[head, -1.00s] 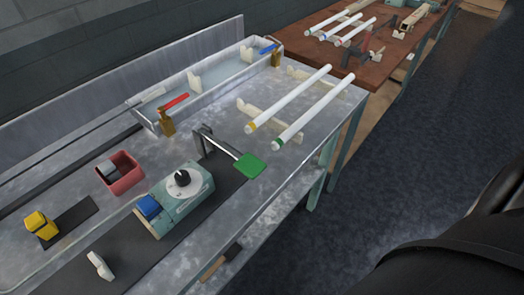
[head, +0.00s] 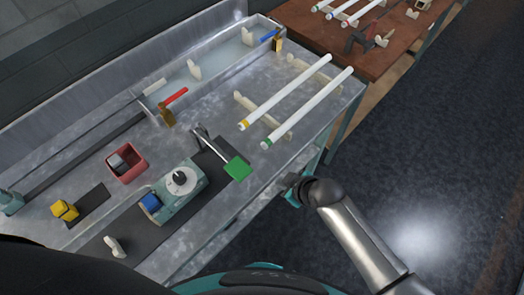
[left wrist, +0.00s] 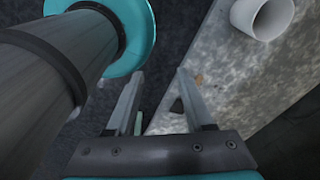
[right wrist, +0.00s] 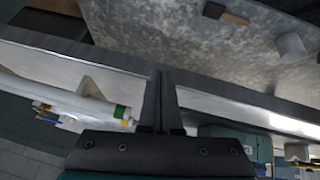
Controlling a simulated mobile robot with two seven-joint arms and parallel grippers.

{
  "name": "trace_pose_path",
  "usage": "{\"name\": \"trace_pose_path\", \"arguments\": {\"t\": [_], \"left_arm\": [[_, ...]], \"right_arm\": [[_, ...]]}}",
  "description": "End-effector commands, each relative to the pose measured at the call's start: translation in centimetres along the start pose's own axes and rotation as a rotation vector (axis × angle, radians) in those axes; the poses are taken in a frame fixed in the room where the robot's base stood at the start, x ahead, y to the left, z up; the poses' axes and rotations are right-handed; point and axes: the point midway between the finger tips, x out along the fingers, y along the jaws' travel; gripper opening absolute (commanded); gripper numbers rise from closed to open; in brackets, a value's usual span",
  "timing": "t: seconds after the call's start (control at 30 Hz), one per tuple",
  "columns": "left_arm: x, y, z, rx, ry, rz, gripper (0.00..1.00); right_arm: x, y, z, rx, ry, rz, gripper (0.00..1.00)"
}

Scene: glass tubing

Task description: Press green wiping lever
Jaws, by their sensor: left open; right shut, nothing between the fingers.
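The green wiping lever is a flat green paddle (head: 238,168) on a grey metal arm, standing over the dark strip near the front edge of the bench. My right gripper (head: 291,190) is by the front edge, to the right of the paddle and apart from it. In the right wrist view its fingers (right wrist: 163,80) are shut with nothing between them. The paddle is not clearly visible there. My left gripper (left wrist: 158,88) is open and empty in the left wrist view, and the head view does not show its fingers.
A teal box with a black knob (head: 179,177) stands left of the lever. Two white tubes (head: 310,105) lie on holders behind it. A red bin (head: 126,163) and a yellow block (head: 64,210) are farther left. The front edge (head: 315,150) lies close to my right arm.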

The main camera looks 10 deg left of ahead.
Motion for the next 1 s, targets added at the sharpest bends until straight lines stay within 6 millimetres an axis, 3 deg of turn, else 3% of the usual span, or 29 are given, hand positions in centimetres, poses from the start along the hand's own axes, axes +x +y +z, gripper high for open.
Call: {"name": "trace_pose_path", "arguments": {"t": [0.03, 0.3, 0.5, 0.7, 1.0], "left_arm": [[-0.9, 0.0, -0.4, 0.000, 0.004, 0.000, 0.53], [-4.2, 0.3, 0.2, -0.001, -0.010, 0.005, 0.53], [-6.6, 0.3, 0.4, -0.001, -0.016, 0.005, 0.53], [-7.5, 0.2, 0.0, -0.001, -0.013, 0.004, 0.53], [-7.5, 0.0, -0.5, 0.000, -0.005, 0.002, 0.53]], "right_arm": [[-1.0, 0.4, -2.0, -0.052, 0.026, -0.005, 0.00], [-6.2, 0.1, -11.1, -0.372, 0.161, -0.051, 0.00], [-10.7, -1.6, -16.6, -0.636, 0.256, -0.094, 0.00], [-12.8, -2.8, -18.5, -0.769, 0.299, -0.121, 0.00], [-12.9, -3.0, -18.7, -0.785, 0.305, -0.124, 0.00]]}}
